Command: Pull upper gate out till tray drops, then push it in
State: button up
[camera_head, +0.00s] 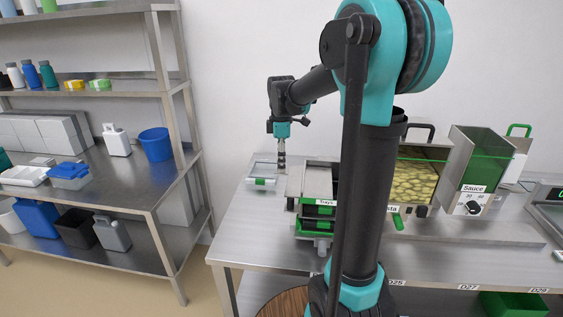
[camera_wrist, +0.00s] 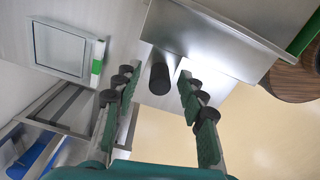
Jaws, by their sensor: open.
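The tray dispenser (camera_head: 312,180), labelled "Trays", stands on the steel table. Two green-edged gates show at its front, the upper gate (camera_head: 318,210) above the lower gate (camera_head: 314,228). My arm column hides its right part. My gripper (camera_head: 281,155) points down just left of the dispenser. In the wrist view my gripper (camera_wrist: 155,78) is open, its fingers apart. A dark cylinder (camera_wrist: 159,80) shows between them beside a steel body (camera_wrist: 225,35). I cannot tell whether it belongs to a gate, or how near it is. No tray is seen dropping.
A shallow clear-topped box (camera_head: 262,172) with a green tab lies left of the dispenser, also in the wrist view (camera_wrist: 62,48). Right stand a pasta bin (camera_head: 420,180) and a sauce bin (camera_head: 478,165). Shelving (camera_head: 150,185) stands left across a floor gap. The front table strip is clear.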

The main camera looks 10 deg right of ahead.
aim_at(296, 171)
jog(key=shift+f, duration=0.1)
grip_shut()
dwell(0.3)
jog(key=shift+s+d, duration=0.25)
jog(key=shift+d, duration=0.55)
jog(key=shift+s+d, duration=0.25)
jog(key=shift+d, duration=0.5)
jog(key=shift+s+d, duration=0.25)
jog(key=shift+d, duration=0.55)
grip_release()
